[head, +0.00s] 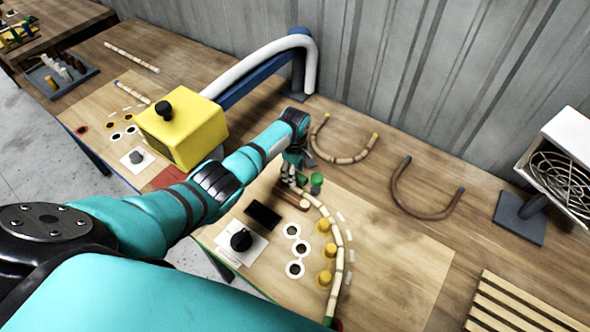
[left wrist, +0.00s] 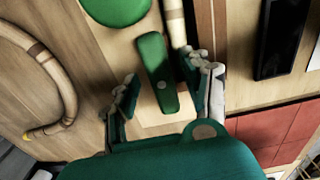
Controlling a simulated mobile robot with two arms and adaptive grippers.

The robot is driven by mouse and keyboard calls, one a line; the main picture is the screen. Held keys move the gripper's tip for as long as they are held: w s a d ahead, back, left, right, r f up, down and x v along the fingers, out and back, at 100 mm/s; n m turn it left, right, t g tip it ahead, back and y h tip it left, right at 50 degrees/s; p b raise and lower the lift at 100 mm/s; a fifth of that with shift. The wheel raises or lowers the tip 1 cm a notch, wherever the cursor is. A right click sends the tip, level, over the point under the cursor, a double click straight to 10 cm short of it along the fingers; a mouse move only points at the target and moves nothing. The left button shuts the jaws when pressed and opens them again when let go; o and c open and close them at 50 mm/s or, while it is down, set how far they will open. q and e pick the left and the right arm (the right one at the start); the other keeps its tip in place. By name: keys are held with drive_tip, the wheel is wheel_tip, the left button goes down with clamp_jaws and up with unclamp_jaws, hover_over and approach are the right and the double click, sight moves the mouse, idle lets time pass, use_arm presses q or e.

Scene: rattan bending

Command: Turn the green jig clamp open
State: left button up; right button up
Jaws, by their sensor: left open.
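The green jig clamp shows in the left wrist view as a green bar (left wrist: 153,62) with a small pale pivot, lying beside the end of a rattan pole (left wrist: 175,22). In the head view the clamp (head: 302,179) is small and partly hidden by my gripper. My left gripper (head: 291,176) is over the clamp end of the jig board (head: 390,270). In the left wrist view my left gripper (left wrist: 165,88) is open, with one finger on each side of the bar; contact cannot be told. A round green knob (left wrist: 116,8) is beside the bar. My right gripper is not in view.
The rattan pole curves along several yellow pegs (head: 327,251). A black knob (head: 241,240) and a dark block (head: 263,215) lie left of it. A yellow box (head: 185,135) stands left of my arm. Bent rattan pieces (head: 420,205) lie behind the board.

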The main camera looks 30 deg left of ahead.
use_arm(q)
wheel_tip(320, 180, up, 12)
idle(0.5)
idle(0.5)
